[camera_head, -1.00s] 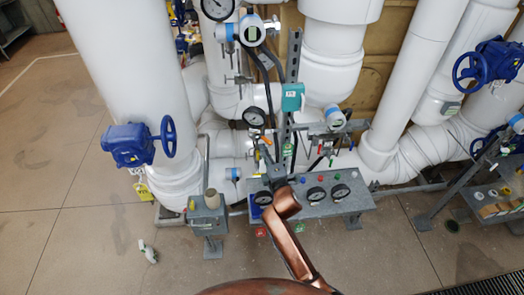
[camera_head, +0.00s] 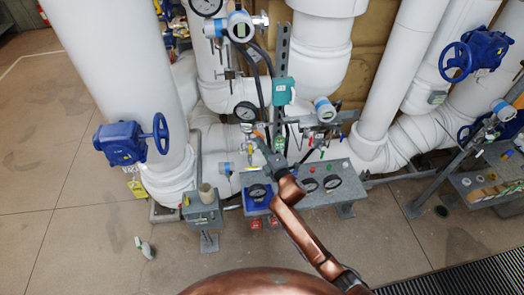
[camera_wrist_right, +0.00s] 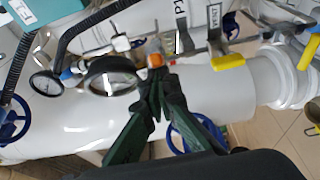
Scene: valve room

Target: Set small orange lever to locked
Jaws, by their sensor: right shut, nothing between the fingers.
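The small orange lever (camera_wrist_right: 155,60) shows in the right wrist view just beyond my fingertips, beside a large dark-rimmed gauge. Only a short orange end of it is visible, and I cannot tell whether the fingers touch it. My right gripper (camera_wrist_right: 160,84) is shut with nothing between its fingers. In the head view my right gripper (camera_head: 259,139) reaches up over the bench to the small piping in front of the white pipes. It largely hides the lever there. My left gripper is out of view.
A gauge (camera_wrist_right: 112,80) is close left of the fingertips. A yellow-handled lever (camera_wrist_right: 229,62) is to their right. In the head view a grey bench (camera_head: 335,192) with gauges lies below my wrist. A blue handwheel valve (camera_head: 122,144) is at left. Open floor lies in front.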

